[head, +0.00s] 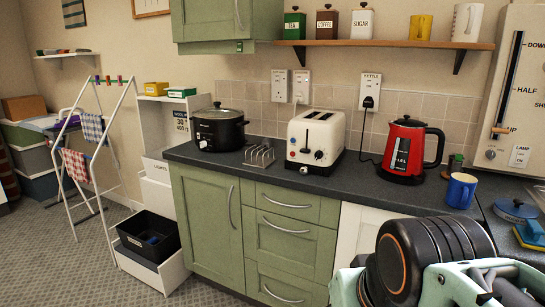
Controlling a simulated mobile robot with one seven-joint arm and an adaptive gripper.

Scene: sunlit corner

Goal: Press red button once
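No part stands out clearly as a separate red button. The cream toaster (310,140) on the dark counter has small controls on its front, one of them possibly reddish, too small to tell. A red kettle (405,149) with a black handle and base stands to its right. My arm's black and mint-green end shows at the bottom right, in front of the counter and apart from the toaster and kettle. My gripper (488,284) seems to be the mint-green part there. Its fingertips are not clear, so I cannot tell if it is open or shut.
A black slow cooker (219,128) and a wire rack (259,155) stand left of the toaster. A blue mug (461,190) stands right of the kettle, near my arm. A panel with a slider (508,85) is at far right. A wooden shelf (390,43) hangs above.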

